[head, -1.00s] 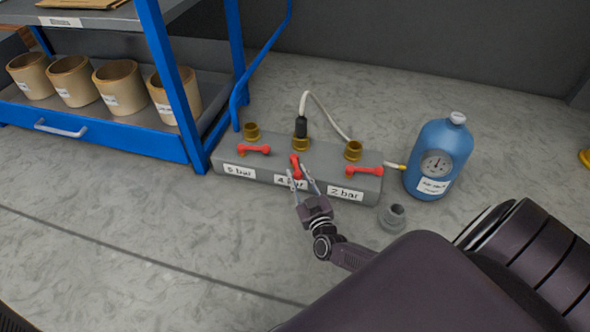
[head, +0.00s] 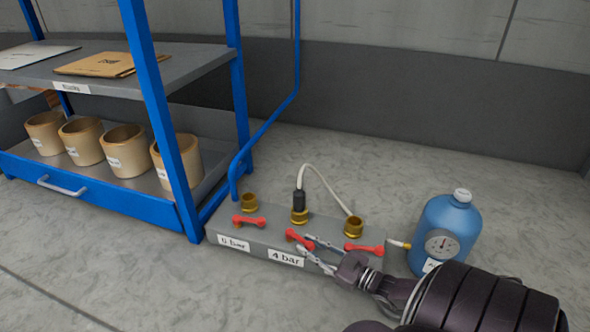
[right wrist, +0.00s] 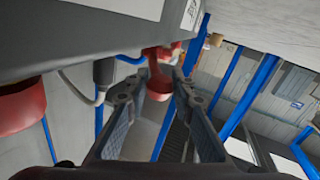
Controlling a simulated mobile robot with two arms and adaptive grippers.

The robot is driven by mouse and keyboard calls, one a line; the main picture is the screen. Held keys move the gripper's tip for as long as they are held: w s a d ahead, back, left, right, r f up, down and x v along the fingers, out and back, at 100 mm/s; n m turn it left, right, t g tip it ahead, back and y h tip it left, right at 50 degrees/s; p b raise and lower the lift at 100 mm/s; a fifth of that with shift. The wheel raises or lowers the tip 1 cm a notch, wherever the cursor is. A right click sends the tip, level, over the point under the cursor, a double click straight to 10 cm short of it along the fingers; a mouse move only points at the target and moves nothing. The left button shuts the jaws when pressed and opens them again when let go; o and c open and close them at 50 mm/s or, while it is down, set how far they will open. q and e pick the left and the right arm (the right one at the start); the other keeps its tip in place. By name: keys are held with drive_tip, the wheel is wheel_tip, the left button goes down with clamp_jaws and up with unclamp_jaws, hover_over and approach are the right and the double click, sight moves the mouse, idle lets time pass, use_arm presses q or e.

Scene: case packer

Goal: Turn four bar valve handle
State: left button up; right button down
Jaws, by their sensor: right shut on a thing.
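A grey valve block (head: 222,222) lies on the floor with three red handles on its front. The middle handle (head: 298,237), above the "4 bar" label (head: 286,258), slants to the right. My right gripper (head: 308,245) comes in from the right and is shut on this handle. In the right wrist view the red knob end of the handle (right wrist: 160,90) shows between the fingertips (right wrist: 156,93). The left handle (head: 248,221) and right handle (head: 364,249) lie roughly crosswise. My arm hides the right label. My left gripper is not in view.
A black plug (head: 299,201) with a white hose stands in the middle brass port; the outer brass ports are empty. A blue gauge bottle (head: 450,225) stands right of the block. A blue rack (head: 165,110) with several beige pots stands left. Floor in front left is clear.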

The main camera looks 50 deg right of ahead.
idle(0.4)
drive_tip(key=c, duration=1.6)
unclamp_jaws()
drive_tip(key=shift+s+d, duration=0.2)
drive_tip(key=shift+s, duration=1.05)
drive_tip(key=shift+s+d, duration=0.15)
drive_tip(key=shift+s, duration=1.1)
drive_tip(key=shift+s+d, duration=0.2)
drive_tip(key=shift+s, duration=1.05)
drive_tip(key=shift+c, duration=0.3)
